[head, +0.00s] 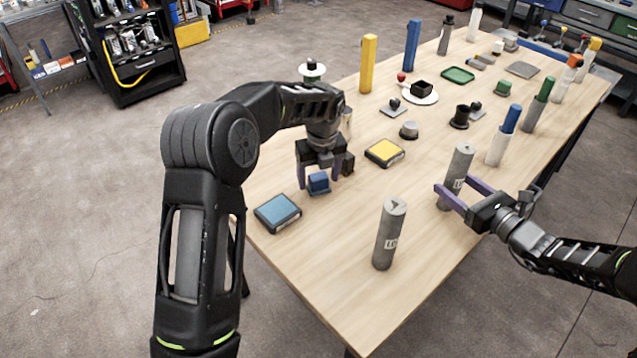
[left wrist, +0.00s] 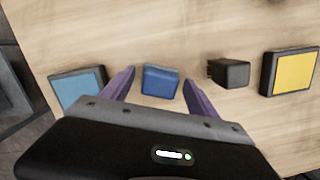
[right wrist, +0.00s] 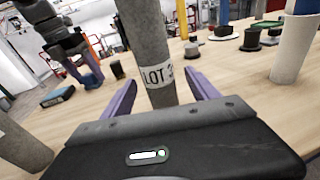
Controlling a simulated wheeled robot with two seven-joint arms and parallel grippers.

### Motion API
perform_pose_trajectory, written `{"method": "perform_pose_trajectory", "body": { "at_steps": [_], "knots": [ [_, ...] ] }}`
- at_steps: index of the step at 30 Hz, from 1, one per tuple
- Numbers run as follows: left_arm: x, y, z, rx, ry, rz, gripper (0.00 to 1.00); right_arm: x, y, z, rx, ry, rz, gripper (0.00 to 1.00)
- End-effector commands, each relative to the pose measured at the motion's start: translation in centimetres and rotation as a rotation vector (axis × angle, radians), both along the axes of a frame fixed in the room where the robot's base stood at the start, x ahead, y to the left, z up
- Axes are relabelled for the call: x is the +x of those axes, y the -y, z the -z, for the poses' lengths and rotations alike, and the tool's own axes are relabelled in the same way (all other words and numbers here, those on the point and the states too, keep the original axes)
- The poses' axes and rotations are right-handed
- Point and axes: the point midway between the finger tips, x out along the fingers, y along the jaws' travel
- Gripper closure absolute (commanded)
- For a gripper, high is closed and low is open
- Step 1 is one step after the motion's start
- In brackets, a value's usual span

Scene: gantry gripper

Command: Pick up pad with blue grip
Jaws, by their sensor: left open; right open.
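The pad with blue grip (head: 318,182) looks like a small blue block on the table; it also shows in the left wrist view (left wrist: 160,81). My left gripper (head: 320,188) is open above it, pointing down, with the blue block between its purple fingers (left wrist: 158,88). I see a gap on each side of the block in the left wrist view. My right gripper (head: 458,194) is open, with an upright grey cylinder (head: 460,160) between its fingers; its label starts with LOT in the right wrist view (right wrist: 150,50). Contact with the cylinder cannot be told.
A flat blue-topped block (head: 278,213) lies left of the blue grip, and a yellow-topped one (head: 384,152) to the right. A small dark block (left wrist: 230,73) is close to the right finger. Another grey cylinder (head: 390,235) stands near the front edge.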

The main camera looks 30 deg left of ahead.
Motion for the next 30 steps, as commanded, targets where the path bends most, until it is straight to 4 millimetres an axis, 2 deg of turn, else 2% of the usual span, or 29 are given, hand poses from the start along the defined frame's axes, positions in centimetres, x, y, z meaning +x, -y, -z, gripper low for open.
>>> {"method": "perform_pose_trajectory", "body": {
  "at_steps": [7, 30],
  "knots": [
    [0.00, 0.00, -0.03, 0.000, 0.000, 0.000, 0.31, 0.00, 0.00, 0.00, 0.000, 0.000, 0.000, 0.31],
    [0.01, 0.00, -0.03, 0.000, 0.000, 0.000, 0.94, 0.00, 0.00, 0.00, 0.000, 0.000, 0.000, 0.31]
  ]
}}
